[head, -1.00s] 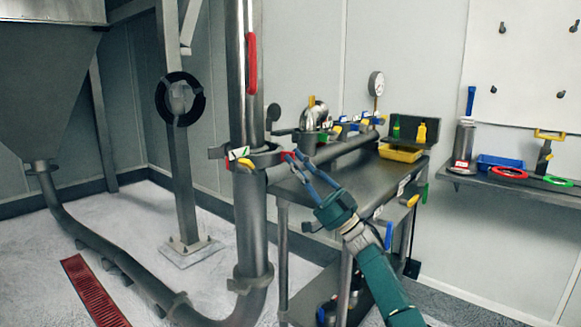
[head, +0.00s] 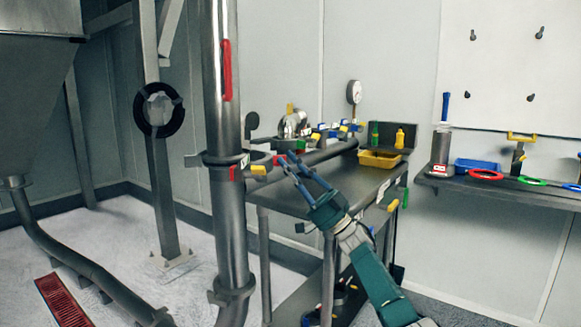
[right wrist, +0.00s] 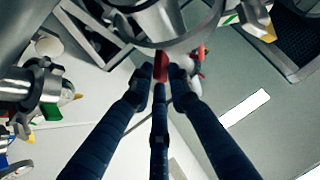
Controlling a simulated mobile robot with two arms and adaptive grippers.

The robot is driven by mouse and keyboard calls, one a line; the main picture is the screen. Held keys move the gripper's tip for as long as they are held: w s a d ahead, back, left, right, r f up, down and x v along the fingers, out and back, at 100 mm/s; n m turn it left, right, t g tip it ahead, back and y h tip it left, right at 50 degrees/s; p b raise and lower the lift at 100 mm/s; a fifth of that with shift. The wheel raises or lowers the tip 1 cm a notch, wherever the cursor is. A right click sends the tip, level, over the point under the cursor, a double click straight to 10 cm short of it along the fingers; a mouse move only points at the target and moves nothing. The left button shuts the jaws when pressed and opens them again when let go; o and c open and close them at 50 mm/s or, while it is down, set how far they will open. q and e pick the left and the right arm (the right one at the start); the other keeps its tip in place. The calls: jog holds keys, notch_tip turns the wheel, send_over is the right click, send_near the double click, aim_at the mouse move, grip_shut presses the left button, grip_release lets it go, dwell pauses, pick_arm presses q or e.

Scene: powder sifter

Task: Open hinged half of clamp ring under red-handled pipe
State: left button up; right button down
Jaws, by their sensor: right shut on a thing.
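The vertical steel pipe with the red handle (head: 227,70) stands left of centre in the head view. The clamp ring (head: 222,159) sits on it below the handle. Its hinged half (head: 262,157) stands out to the right of the pipe, with a yellow tab (head: 258,169) near it. My right gripper (head: 286,164) is shut on a red tab of this half. The red tab (right wrist: 161,64) shows between the fingertips in the right wrist view, under a grey curved band. The exact opening angle is hard to tell. My left gripper is not in view.
A steel bench (head: 330,185) with fittings and a yellow bin (head: 380,159) stands behind my right arm. A shelf (head: 500,186) at the right holds red and green rings and a blue bin. A hopper (head: 38,90) and a post with a black ring (head: 158,101) are at left.

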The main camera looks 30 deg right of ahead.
jog(key=shift+w+a, duration=0.1)
jog(key=shift+w, duration=0.05)
jog(key=c, duration=2)
grip_release()
jog(key=shift+w+a+f, duration=0.1)
jog(key=shift+w+a, duration=0.25)
jog(key=shift+s, duration=0.1)
jog(key=shift+d, duration=0.1)
notch_tip(320, 180, up, 10)
jog(key=shift+r, duration=0.1)
